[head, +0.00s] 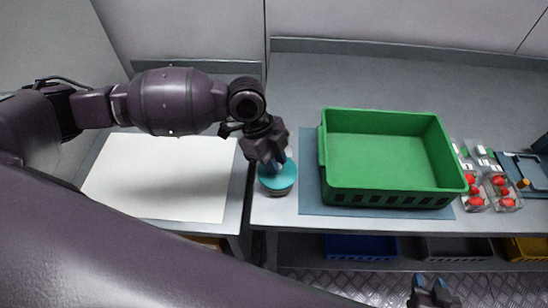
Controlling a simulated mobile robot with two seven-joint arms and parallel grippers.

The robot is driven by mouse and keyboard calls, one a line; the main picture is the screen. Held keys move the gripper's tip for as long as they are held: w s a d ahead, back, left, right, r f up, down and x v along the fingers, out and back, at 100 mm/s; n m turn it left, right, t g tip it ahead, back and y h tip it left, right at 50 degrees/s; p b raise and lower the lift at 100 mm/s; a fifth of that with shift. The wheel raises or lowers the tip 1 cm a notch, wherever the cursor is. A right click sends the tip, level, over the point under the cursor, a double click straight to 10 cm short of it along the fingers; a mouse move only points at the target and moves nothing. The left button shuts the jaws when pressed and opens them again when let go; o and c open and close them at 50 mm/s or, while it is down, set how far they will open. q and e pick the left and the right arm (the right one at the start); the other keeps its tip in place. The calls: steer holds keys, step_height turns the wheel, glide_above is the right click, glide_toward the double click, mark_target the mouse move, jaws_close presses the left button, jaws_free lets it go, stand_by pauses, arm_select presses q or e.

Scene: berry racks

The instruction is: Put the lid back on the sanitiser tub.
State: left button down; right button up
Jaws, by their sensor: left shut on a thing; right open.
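The teal lid (283,181) is a round disc near the left end of the bench. My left gripper (275,165) points down at it and is shut on it from above. A greyish rim, seemingly the sanitiser tub (279,192), shows just below the lid's near edge; the rest is hidden under the lid. I cannot tell whether the lid is seated on the tub or held slightly above it. My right gripper (432,284) is open and empty at the bottom edge, in front of the bench and away from the tub.
An empty green crate (385,198) stands on a blue-grey mat (311,190) right of the tub. Clear punnets with red berries (502,190) and a blue-grey tray (528,170) lie further right. A white board (160,177) lies left. Blue (360,247) and yellow bins (528,249) sit below.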

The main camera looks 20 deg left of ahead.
steer(key=shift+f, duration=0.1)
stand_by(0.3)
arm_select(q)
steer(key=shift+f, duration=0.1)
arm_select(e)
steer(key=shift+w+r, duration=0.4)
steer(key=shift+r, duration=0.2)
steer(key=shift+s, duration=0.15)
steer(key=shift+s+f, duration=0.2)
steer(key=shift+s, duration=0.1)
arm_select(q)
steer(key=shift+p, duration=0.45)
arm_select(e)
steer(key=shift+w+r, duration=0.1)
steer(key=shift+r, duration=0.1)
arm_select(q)
steer(key=shift+f, duration=0.1)
arm_select(e)
steer(key=shift+w+r, duration=0.35)
steer(key=shift+w, duration=0.05)
